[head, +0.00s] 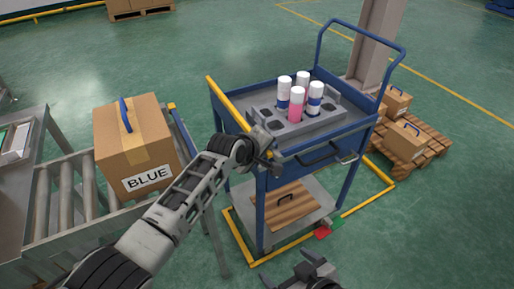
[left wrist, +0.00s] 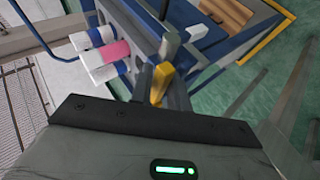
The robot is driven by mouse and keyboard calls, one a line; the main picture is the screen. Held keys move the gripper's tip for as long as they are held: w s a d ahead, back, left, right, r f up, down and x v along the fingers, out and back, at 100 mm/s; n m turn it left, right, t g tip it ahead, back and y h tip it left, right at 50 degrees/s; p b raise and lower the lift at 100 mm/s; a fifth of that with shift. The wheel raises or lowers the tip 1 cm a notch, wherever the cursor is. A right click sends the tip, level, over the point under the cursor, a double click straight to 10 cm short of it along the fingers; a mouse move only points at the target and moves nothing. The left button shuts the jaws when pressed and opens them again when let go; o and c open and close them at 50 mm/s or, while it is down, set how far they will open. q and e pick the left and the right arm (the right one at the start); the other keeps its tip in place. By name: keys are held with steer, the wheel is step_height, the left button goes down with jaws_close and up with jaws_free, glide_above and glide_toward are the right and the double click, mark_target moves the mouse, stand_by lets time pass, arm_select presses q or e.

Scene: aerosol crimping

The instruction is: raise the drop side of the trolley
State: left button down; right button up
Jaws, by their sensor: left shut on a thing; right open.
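The blue trolley (head: 362,141) stands in the middle of the head view. Its drop side, with a yellow top rail (head: 226,101), runs along the left edge of the tray and appears upright. My left gripper (head: 268,158) is shut on the near end of this rail. In the left wrist view the yellow rail end (left wrist: 161,84) sits between the fingers (left wrist: 160,88). The gripper hides that corner of the trolley in the head view. My right gripper (head: 314,274) is open and empty, low in front of the trolley.
A grey holder (head: 290,130) with several white-capped cans, one pink (head: 295,106), stands on the tray. A box marked BLUE (head: 137,150) rests on a roller conveyor (head: 62,200) at left. Boxes on a pallet (head: 435,150) stand at right. Yellow floor lines surround the trolley.

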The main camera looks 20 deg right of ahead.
arm_select(q)
steer(key=shift+d, duration=0.25)
stand_by(0.3)
steer(key=c, duration=1.4)
jaws_free()
steer(key=shift+c, duration=0.2)
steer(key=shift+a, duration=0.1)
steer(key=shift+s+a+r+p, duration=0.3)
steer(key=shift+r+p, duration=0.15)
steer(key=p+v, duration=0.1)
steer(key=v, duration=1.3)
steer(key=shift+s+r, duration=0.15)
steer(key=shift+r, duration=0.15)
